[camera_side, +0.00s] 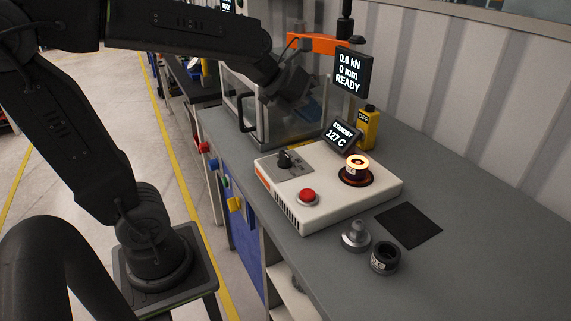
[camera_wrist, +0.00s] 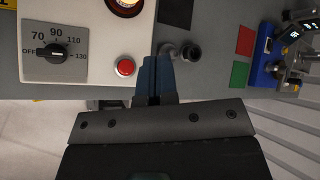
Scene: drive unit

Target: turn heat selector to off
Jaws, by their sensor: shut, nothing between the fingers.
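The heat selector (camera_side: 285,160) is a black knob on a grey plate at the left of a white heater unit (camera_side: 330,208). In the wrist view the selector knob (camera_wrist: 55,52) is ringed by OFF, 70, 90, 110 and 130. Its bar lies roughly level, with one end beside OFF; which end is the pointer is hard to tell. The display (camera_side: 343,135) reads STANDBY, 127 C. My gripper (camera_wrist: 152,75) is shut and empty, apart from the knob and to its right in the wrist view.
A red button (camera_side: 308,196) sits near the selector, and a ring glows on the heater (camera_side: 356,168). A metal part (camera_side: 355,235) and a dark ring (camera_side: 385,258) stand in front. A clear-walled enclosure (camera_side: 252,110) is behind.

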